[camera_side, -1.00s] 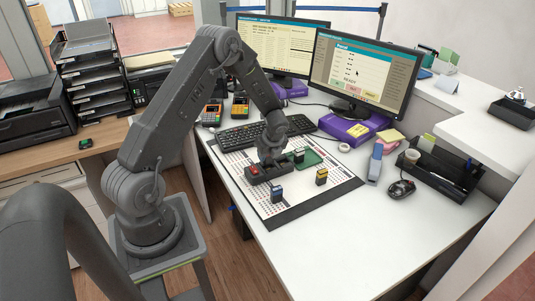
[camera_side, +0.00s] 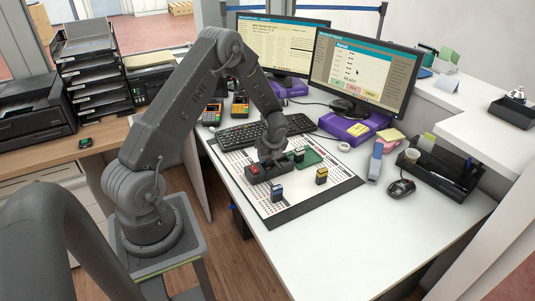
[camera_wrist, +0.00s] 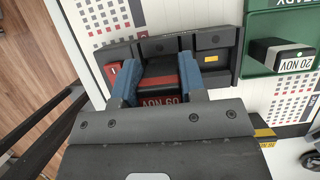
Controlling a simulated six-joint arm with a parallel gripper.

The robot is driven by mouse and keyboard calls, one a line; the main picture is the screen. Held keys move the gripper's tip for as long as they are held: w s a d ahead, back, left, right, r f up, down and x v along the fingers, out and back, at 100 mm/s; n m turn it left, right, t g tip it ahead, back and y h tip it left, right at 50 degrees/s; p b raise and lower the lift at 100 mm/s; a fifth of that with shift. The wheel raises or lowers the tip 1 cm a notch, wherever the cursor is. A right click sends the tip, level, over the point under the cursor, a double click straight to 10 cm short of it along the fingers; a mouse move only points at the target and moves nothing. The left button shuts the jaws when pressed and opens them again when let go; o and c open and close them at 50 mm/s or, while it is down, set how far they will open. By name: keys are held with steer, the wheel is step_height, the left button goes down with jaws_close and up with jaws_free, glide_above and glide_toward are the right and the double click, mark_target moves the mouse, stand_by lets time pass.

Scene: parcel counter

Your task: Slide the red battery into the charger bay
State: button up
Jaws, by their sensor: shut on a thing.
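My gripper (camera_wrist: 165,82) is shut on the red battery (camera_wrist: 160,98), a dark block with a red stripe and a red label, seen in the wrist view. The blue-sided fingers grip it from both sides. The charger (camera_wrist: 217,62) is a long dark grey block across the top of that view, with a red square at its left end. The battery's far end is at the charger's middle; how deep it sits in the bay cannot be told. In the side view my gripper (camera_side: 268,157) is low over the charger (camera_side: 275,174) and hides the battery.
A keyboard (camera_side: 245,133) lies behind.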

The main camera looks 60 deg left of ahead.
steer(key=shift+f, duration=0.6)
steer(key=o, duration=1.1)
steer(key=shift+c, duration=0.2)
steer(key=shift+f, duration=0.1)
steer(key=v, duration=1.4)
steer(key=shift+d, duration=0.1)
